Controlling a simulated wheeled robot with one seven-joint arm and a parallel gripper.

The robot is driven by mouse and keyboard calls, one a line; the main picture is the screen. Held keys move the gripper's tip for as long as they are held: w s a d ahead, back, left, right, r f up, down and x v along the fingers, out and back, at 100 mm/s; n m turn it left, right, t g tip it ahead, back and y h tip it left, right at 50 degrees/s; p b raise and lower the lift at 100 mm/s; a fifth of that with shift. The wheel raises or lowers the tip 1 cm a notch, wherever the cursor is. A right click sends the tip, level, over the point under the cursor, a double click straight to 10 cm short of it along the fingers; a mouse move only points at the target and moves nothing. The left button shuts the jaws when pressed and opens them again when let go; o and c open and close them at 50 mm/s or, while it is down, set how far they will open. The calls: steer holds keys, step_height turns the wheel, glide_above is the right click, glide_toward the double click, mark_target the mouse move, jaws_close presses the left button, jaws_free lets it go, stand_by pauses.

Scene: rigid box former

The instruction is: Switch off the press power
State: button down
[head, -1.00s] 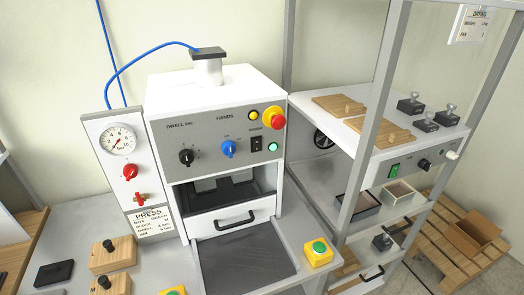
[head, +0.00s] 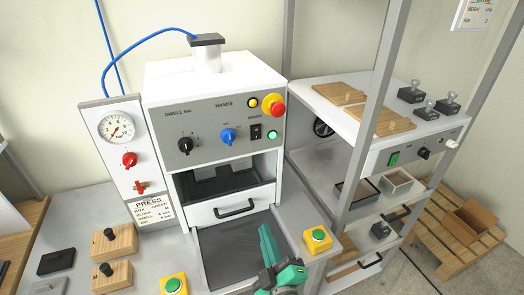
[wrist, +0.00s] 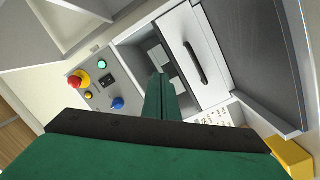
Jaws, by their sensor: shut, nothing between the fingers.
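The press (head: 215,85) is a white box with a grey front panel. The switch also shows in the wrist view (wrist: 107,80), at left above the blue knob. My green gripper (head: 268,240) is low in front of the press, over the grey plate below the drawer, well below the switch and apart from it. In the wrist view its fingers (wrist: 160,82) are together and empty.
The red emergency stop (head: 277,110) juts out beside the yellow button. A blue knob (head: 228,136) and a black knob (head: 185,144) are left of the switch. The drawer handle (head: 234,208) protrudes below. A rack post (head: 375,110) stands to the right.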

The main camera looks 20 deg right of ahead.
mark_target(257, 130)
steer(key=w+d+r+n+y, duration=0.1)
steer(key=r+n, duration=0.3)
steer(key=r, duration=0.4)
steer(key=w+d+r+n+t+y, duration=0.1)
steer(key=d+r+n, duration=0.3)
steer(key=r, duration=0.5)
steer(key=shift+w+r+n+t, duration=0.15)
steer(key=shift+r+n+t, duration=0.15)
steer(key=shift+n, duration=0.4)
steer(key=shift+a, duration=0.1)
steer(key=w, duration=0.4)
steer(key=w+r, duration=0.1)
steer(key=w, duration=0.8)
steer(key=shift+a+r, duration=0.2)
steer(key=shift+r, duration=0.05)
steer(key=shift+w, duration=0.4)
